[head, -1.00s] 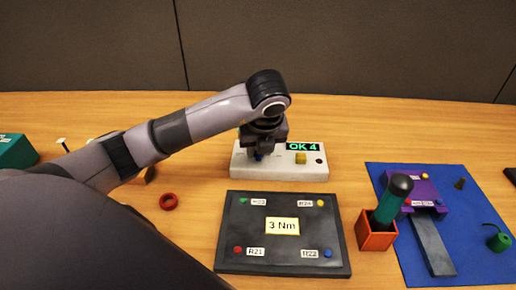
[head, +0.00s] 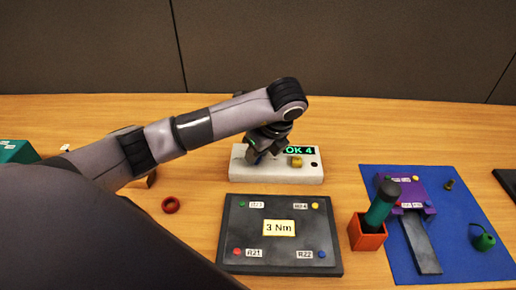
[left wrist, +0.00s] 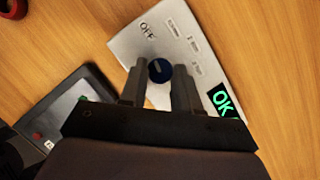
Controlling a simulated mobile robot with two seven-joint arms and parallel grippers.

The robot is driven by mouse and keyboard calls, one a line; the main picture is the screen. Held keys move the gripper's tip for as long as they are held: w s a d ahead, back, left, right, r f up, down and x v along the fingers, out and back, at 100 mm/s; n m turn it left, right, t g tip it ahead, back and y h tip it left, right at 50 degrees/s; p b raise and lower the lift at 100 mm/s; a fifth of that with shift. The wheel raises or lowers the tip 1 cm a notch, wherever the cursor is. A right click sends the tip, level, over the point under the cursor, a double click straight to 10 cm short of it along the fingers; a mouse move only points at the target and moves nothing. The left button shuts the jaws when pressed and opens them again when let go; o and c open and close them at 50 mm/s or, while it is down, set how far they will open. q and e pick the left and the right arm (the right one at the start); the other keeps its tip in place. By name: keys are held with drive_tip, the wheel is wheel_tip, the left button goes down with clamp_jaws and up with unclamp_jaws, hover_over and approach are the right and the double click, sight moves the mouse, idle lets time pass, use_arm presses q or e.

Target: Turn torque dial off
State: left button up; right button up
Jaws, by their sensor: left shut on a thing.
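A pale control box (head: 290,175) stands behind the dark panel and shows a green "OK 4" display (head: 300,150). Its blue round dial (left wrist: 160,70) sits between the fingertips of my left gripper (left wrist: 158,82) in the left wrist view. The gripper is shut on the dial. An "OFF" label (left wrist: 147,30) lies beyond the dial, with several smaller labels curving to its right. A light mark shows on the dial, but I cannot tell which label it points at. In the head view my left gripper (head: 262,150) is tilted and hides most of the dial. My right gripper is not in view.
A dark panel (head: 280,245) marked "3 Nm" lies in front of the box. To the right are an orange holder (head: 367,238) with a teal-handled tool (head: 380,208) and a blue mat (head: 465,250). A red ring (head: 170,205) lies at the left.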

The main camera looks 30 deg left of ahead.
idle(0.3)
use_arm(q)
drive_tip(key=o, duration=1.1)
drive_tip(key=shift+c, duration=0.2)
drive_tip(key=shift+r, duration=0.1)
drive_tip(key=p+v, duration=0.3)
drive_tip(key=v, duration=0.4)
drive_tip(key=shift+s, duration=0.1)
